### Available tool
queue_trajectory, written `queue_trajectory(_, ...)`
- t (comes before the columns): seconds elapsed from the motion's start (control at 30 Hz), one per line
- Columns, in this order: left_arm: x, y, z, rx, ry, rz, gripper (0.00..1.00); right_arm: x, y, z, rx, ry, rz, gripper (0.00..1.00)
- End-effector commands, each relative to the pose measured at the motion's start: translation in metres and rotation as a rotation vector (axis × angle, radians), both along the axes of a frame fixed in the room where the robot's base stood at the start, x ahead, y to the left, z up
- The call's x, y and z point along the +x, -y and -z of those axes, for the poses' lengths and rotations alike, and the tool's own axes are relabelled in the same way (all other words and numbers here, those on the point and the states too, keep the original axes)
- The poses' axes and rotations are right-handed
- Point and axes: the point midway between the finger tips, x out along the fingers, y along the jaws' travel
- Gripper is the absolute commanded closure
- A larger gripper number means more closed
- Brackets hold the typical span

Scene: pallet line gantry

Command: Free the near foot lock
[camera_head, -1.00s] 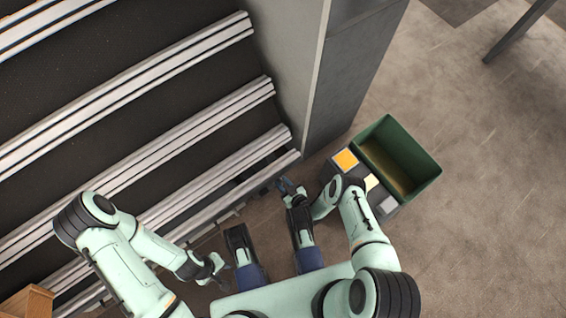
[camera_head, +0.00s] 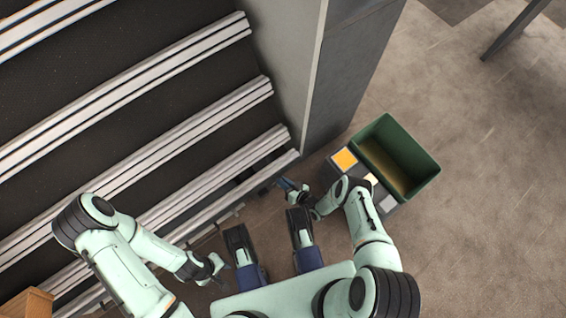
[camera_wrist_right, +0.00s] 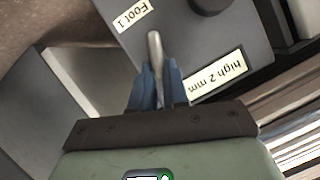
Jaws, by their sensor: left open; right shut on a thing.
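In the right wrist view, a short metal lever (camera_wrist_right: 154,45) with a rounded end stands between the blue fingertips of my right gripper (camera_wrist_right: 158,85). The gripper is shut on it. Behind it is a dark grey plate (camera_wrist_right: 200,40) with labels reading "Foot 1" (camera_wrist_right: 136,14) and "high 2 mm" (camera_wrist_right: 216,75). In the head view my right gripper (camera_head: 283,184) is low beside the near end of the rails, and the lever is too small to make out. My left gripper (camera_head: 222,268) is open and empty, left of centre near the bottom.
Rails (camera_head: 215,190) of the line run across the left. A grey column (camera_head: 345,75) stands behind my right gripper. A green bin (camera_head: 427,168) stands on the floor to the right, beside a dark box with an orange square (camera_head: 345,160).

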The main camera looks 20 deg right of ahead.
Motion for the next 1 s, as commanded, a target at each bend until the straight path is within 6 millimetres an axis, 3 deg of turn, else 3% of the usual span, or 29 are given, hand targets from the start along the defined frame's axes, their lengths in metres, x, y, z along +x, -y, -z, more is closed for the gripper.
queue_trajectory(0.4, -0.0001, 0.0, 0.0, 0.0, 0.0, 0.0, 0.57, -0.0001, 0.0047, 0.0037, 0.185, -0.07, -0.001, 1.0)
queue_trajectory(0.93, -0.0001, 0.0, 0.0, 0.0, 0.0, 0.0, 0.57, -0.0007, 0.0048, 0.0044, 0.211, -0.082, 0.0, 1.0)
queue_trajectory(0.97, -0.0001, 0.0, 0.0, 0.0, 0.0, 0.0, 0.57, -0.0007, 0.0048, 0.0044, 0.211, -0.082, 0.0, 0.8)
queue_trajectory(1.0, -0.0001, 0.0, 0.0, 0.0, 0.0, 0.0, 0.57, -0.0008, 0.0048, 0.0045, 0.211, -0.082, 0.0, 0.66)
